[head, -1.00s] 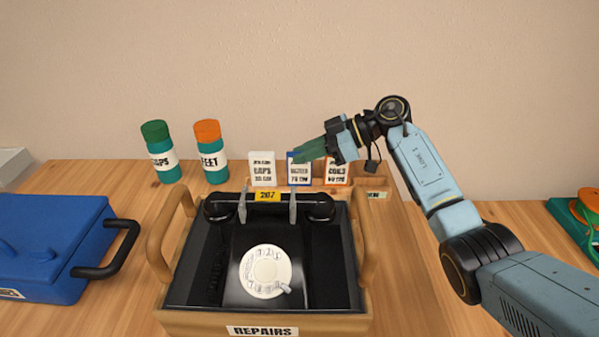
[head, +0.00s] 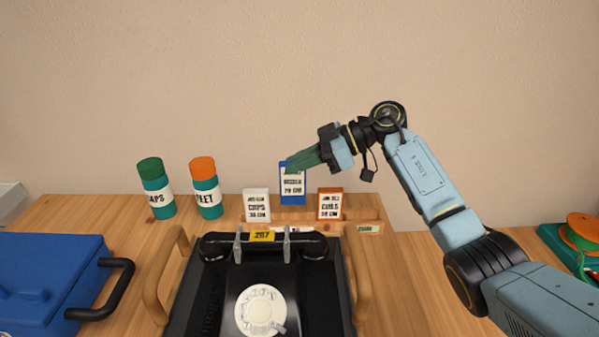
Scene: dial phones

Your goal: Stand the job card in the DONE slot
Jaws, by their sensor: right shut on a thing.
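The blue-bordered job card (head: 292,186) is upright behind the phone crate, raised above the two cards beside it. My right gripper (head: 292,164) comes from the right, its green fingers shut on the card's top edge. A white card (head: 257,205) and an orange-bordered card (head: 330,204) stand on either side, in a low wooden rack (head: 345,225). A small pale label (head: 369,229) sits at the rack's right end; its lettering is too small to read surely. The card's bottom edge shows near the rack's top. My left gripper is not in view.
Two bottles (head: 157,188) (head: 206,188) stand to the left. A blue box (head: 45,280) is at far left. The rack's right end is free of cards.

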